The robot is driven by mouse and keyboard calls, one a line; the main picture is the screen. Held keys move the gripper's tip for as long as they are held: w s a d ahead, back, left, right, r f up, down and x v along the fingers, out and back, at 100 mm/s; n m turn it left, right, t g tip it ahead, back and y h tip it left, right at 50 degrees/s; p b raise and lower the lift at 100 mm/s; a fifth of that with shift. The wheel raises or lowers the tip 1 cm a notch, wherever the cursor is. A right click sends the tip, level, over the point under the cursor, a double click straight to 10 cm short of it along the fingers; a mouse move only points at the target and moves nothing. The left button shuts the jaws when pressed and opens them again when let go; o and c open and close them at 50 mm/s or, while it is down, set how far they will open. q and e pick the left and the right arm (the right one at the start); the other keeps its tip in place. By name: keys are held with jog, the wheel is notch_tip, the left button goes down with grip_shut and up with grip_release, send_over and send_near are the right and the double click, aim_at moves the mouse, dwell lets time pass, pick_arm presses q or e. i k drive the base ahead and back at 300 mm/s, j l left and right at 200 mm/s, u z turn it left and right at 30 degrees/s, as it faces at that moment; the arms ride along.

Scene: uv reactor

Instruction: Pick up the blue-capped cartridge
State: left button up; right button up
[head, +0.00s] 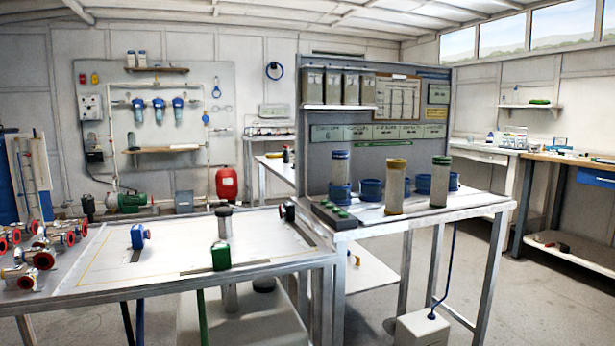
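The blue-capped cartridge (340,171) stands upright at the left of a row on the right-hand metal bench (480,203). Its body is pale and its lower end is at a blue ring-shaped holder (341,193); I cannot tell whether it sits in the ring or behind it. A yellow-capped cartridge (396,190) and a green-capped cartridge (440,183) stand upright to its right. Neither of my grippers shows in the head view.
More blue rings (371,189) stand among the cartridges. A dark block with green buttons (333,214) lies in front of the blue-capped one. A grey back panel (385,160) rises behind. The left bench (110,268) carries valves (40,258) and fittings. Open floor (560,290) lies right.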

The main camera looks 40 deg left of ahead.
aim_at(340, 156)
jog(key=i+l+u, duration=0.15)
jog(key=l+u, duration=0.7)
jog(key=i+l, duration=0.05)
jog(key=l, duration=0.05)
